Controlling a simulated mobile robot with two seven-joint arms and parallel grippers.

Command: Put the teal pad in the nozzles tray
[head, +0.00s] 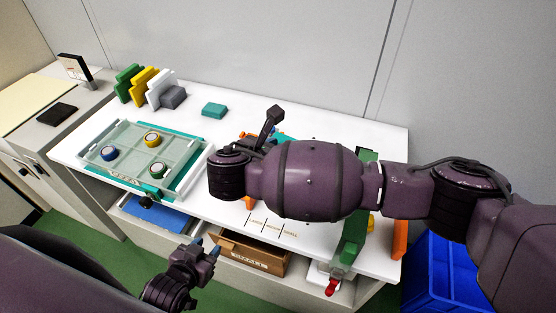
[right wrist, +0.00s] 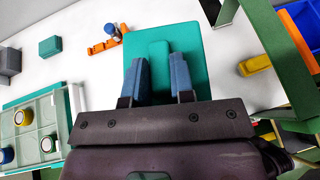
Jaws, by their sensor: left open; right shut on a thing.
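The teal pad (right wrist: 196,42), a flat plate with a raised grip bar, is held in the right wrist view. My right gripper (right wrist: 160,62) is shut on its bar between blue fingers. The clear tray (head: 128,143) stands at the left of the white table, on a teal base. It holds blue, yellow and green ringed round parts; its front label is too small to read. It shows partly at lower left in the right wrist view (right wrist: 33,132). My left gripper (head: 206,247) is open and empty before the table.
A small teal block (head: 213,110) lies behind the tray. Green, yellow, white and grey pieces (head: 150,88) stand at the back left. An orange holder (right wrist: 103,45) is near the pad. A green frame (head: 350,240) stands at the right. A cardboard box (head: 250,253) sits below.

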